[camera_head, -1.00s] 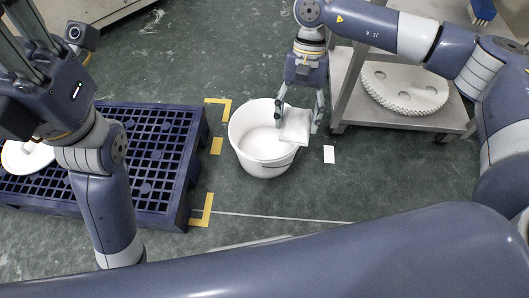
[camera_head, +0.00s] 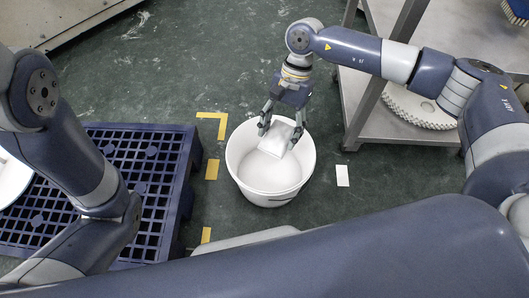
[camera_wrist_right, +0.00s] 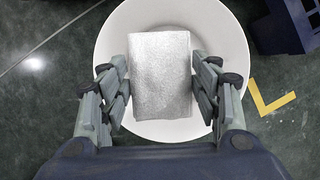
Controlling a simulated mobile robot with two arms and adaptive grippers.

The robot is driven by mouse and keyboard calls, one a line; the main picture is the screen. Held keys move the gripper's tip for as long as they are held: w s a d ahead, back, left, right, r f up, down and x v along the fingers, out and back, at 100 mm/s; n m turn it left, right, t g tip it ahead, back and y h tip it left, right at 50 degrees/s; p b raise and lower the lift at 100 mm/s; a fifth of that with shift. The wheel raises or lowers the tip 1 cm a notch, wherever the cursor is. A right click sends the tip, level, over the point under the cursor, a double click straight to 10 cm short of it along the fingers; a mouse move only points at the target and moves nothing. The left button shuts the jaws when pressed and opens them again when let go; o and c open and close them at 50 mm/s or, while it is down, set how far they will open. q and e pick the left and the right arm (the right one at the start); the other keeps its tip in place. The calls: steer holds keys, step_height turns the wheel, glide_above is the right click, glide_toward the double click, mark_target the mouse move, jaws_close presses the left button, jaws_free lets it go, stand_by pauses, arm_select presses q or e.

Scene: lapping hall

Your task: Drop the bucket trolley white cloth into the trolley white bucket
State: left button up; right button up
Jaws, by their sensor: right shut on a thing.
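The white cloth (camera_head: 276,143) is a folded, flat pad. My right gripper (camera_head: 280,134) is shut on it and holds it over the mouth of the white bucket (camera_head: 240,182). In the right wrist view the cloth (camera_wrist_right: 161,74) lies between the two fingers of the gripper (camera_wrist_right: 160,98), with the round bucket (camera_wrist_right: 222,40) below it. The bucket stands upright on the green floor. Part of its inside is hidden by the cloth and gripper. My left gripper is out of view; only its arm shows at the left.
A dark blue slatted pallet (camera_head: 160,185) lies left of the bucket. A grey metal trolley (camera_head: 362,105) with a white toothed disc (camera_head: 420,108) stands to the right. Yellow floor marks (camera_head: 211,170) and a white floor patch (camera_head: 342,176) flank the bucket.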

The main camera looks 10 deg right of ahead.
steer(key=shift+w+f, duration=0.15)
steer(key=shift+w, duration=0.15)
steer(key=shift+f+b, duration=0.4)
steer(key=shift+f, duration=0.05)
step_height(320, 180, down, 5)
steer(key=b, duration=0.3)
steer(key=shift+r, duration=0.1)
steer(key=shift+s, duration=0.1)
steer(key=o, duration=1)
